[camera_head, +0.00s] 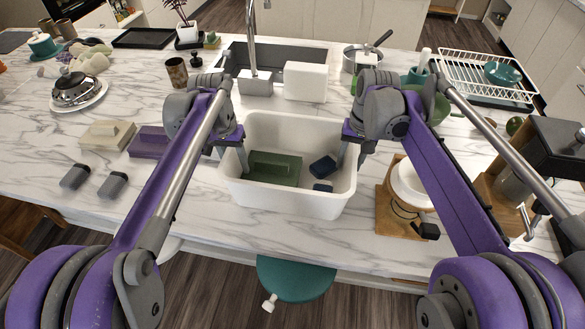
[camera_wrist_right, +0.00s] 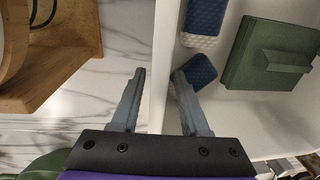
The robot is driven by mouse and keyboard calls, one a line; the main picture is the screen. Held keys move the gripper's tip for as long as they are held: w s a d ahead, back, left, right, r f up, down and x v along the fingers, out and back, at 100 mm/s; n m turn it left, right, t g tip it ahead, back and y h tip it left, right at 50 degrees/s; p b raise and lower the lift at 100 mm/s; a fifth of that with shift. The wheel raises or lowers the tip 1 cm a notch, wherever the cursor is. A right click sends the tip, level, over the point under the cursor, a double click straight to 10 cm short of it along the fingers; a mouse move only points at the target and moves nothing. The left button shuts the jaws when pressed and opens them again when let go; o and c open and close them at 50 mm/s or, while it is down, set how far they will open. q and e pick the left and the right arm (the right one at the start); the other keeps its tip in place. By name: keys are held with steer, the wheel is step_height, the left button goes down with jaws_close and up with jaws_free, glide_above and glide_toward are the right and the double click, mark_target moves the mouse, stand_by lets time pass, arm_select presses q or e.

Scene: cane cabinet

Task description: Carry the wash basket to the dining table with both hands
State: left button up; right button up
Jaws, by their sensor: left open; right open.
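The wash basket (camera_head: 290,199) is a white open tub standing on the marble counter in front of the sink. It holds a dark green block-like item (camera_head: 272,168) and two blue sponge-like items (camera_head: 322,167). My left gripper (camera_head: 232,157) is at the basket's left rim, with one finger inside; its outer finger is partly hidden. My right gripper (camera_wrist_right: 158,75) is open, its fingers on either side of the basket's right wall (camera_wrist_right: 163,50), with a gap visible. In the head view it is at the right rim (camera_head: 350,155). I cannot identify the dining table.
A wooden stand with a white dripper (camera_head: 405,190) is close to the basket's right. Purple (camera_head: 152,141) and beige (camera_head: 107,135) blocks lie to its left. The sink (camera_head: 275,58) is behind. A teal stool (camera_head: 295,278) stands before the counter.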

arm_select(q)
steer(key=shift+f, duration=0.3)
arm_select(e)
steer(key=shift+f, duration=0.3)
arm_select(q)
steer(key=shift+c, duration=0.3)
arm_select(e)
steer(key=shift+c, duration=0.3)
arm_select(q)
jaws_close()
arm_select(e)
jaws_close()
